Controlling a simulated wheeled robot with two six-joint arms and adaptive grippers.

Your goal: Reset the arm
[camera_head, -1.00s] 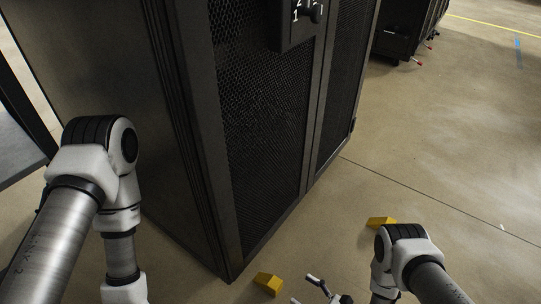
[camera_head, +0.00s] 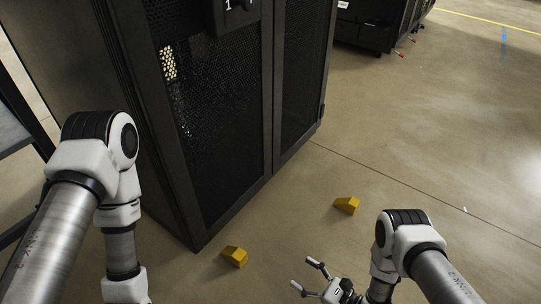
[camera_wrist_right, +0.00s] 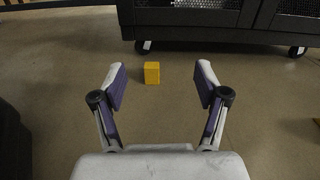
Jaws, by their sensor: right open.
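My right arm (camera_head: 412,248) comes in from the lower right. Its gripper (camera_head: 306,276) is open and empty, low over the floor in front of the rack. In the right wrist view the two fingers (camera_wrist_right: 160,82) stand wide apart with nothing between them but floor and a yellow block farther off. My left arm (camera_head: 100,190) is bent at the left edge, pointing down; its gripper is below the frame and hidden.
A tall black mesh-door rack (camera_head: 225,110) stands ahead, on casters (camera_wrist_right: 143,46). Two yellow blocks (camera_head: 234,257) (camera_head: 346,205) lie on the floor near it. Another dark rack (camera_head: 375,30) stands farther back. The floor at right is open.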

